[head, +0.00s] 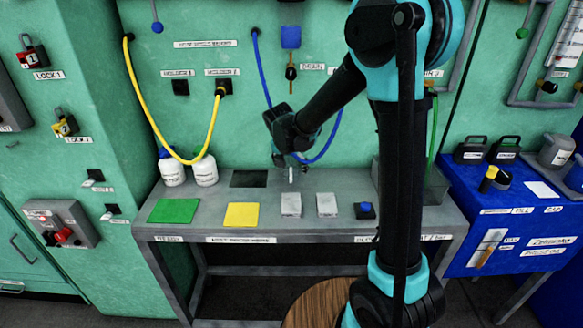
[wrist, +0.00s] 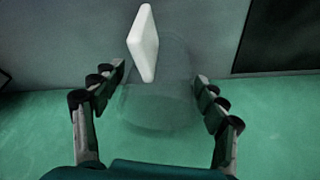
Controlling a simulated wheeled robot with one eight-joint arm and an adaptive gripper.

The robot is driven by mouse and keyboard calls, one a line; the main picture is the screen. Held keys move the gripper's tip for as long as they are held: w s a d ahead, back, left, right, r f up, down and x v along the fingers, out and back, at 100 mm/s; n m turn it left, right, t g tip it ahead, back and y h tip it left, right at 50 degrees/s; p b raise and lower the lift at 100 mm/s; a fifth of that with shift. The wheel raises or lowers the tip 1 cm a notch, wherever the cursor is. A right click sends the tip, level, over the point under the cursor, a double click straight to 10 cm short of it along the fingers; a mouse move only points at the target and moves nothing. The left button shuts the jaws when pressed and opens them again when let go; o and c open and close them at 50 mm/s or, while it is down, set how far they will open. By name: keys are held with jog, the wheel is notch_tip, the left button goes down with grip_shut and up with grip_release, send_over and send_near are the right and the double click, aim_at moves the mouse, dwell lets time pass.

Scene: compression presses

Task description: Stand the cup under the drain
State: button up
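A clear, see-through cup (wrist: 155,100) with a white upright handle (wrist: 143,43) is between the fingers of my gripper (wrist: 160,76) in the wrist view. The fingertips sit against both sides of the cup, and the handle points away from my palm. In the head view my gripper (head: 289,158) is low over the back of the grey bench, near the green wall, and the white handle (head: 291,175) shows below it. The clear wall of the cup is hard to make out there. The drain (head: 291,72), labelled on the wall, is above my gripper. I cannot tell whether the cup touches the bench.
The grey bench (head: 200,228) has a dark square opening (head: 248,179) left of my gripper. Two white bottles (head: 172,172) stand at its left. Green (head: 174,211) and yellow (head: 241,214) pads lie in front. A blue hose (head: 267,85) and yellow hose (head: 138,100) hang nearby.

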jog(key=shift+r, duration=0.1)
jog(key=v, duration=1.2)
jog(key=shift+c, duration=0.4)
dwell(1.8)
